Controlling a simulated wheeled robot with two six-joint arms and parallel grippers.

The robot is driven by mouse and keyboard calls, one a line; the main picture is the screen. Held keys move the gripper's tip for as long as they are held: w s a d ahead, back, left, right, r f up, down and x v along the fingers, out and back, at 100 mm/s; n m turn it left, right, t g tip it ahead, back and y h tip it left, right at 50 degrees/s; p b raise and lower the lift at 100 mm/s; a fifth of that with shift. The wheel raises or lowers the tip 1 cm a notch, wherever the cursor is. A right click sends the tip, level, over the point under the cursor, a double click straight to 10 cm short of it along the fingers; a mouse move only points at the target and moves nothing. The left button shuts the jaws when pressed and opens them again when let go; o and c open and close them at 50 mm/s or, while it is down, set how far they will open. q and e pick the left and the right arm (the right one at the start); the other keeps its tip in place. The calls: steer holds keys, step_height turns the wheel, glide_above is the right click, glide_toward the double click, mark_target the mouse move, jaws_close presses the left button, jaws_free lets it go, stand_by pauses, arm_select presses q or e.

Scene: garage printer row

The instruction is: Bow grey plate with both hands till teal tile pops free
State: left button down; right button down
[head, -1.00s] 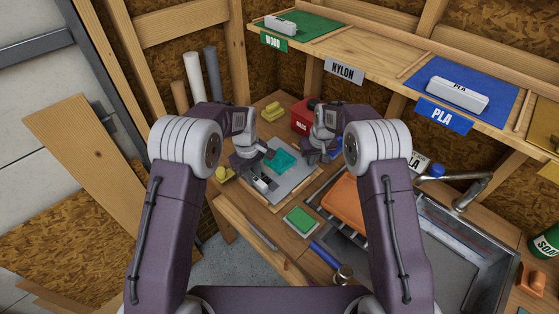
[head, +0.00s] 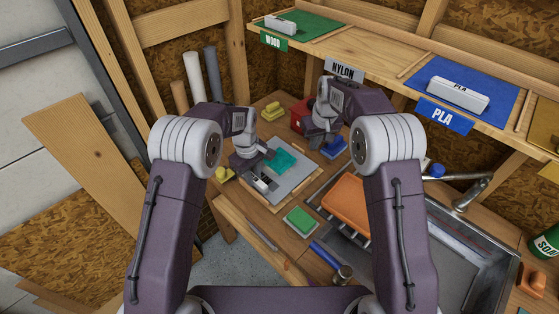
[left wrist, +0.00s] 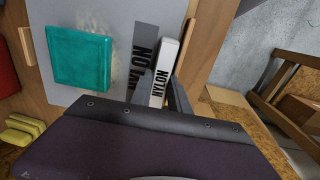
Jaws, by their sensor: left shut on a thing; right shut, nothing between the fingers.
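The grey plate (head: 298,178) lies on the wooden bench, with the teal tile (head: 283,160) flat on it near its far side. The tile also shows square and whole in the left wrist view (left wrist: 80,57). A white block marked NYLON (left wrist: 163,72) is at the plate's edge.
A red box (head: 299,114) and a blue object (head: 335,147) are near my right gripper. Yellow blocks (head: 271,112) lie at the back. A green pad (head: 300,221) lies in front, an orange tray (head: 346,205) by the sink. The shelf (head: 372,62) overhangs behind.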

stand_by(0.3)
arm_select(q)
steer(key=c, duration=1.2)
jaws_free()
steer(key=shift+o, duration=0.2)
step_height(320, 180, up, 12)
steer(key=shift+s+a, duration=0.2)
steer(key=shift+a, duration=0.05)
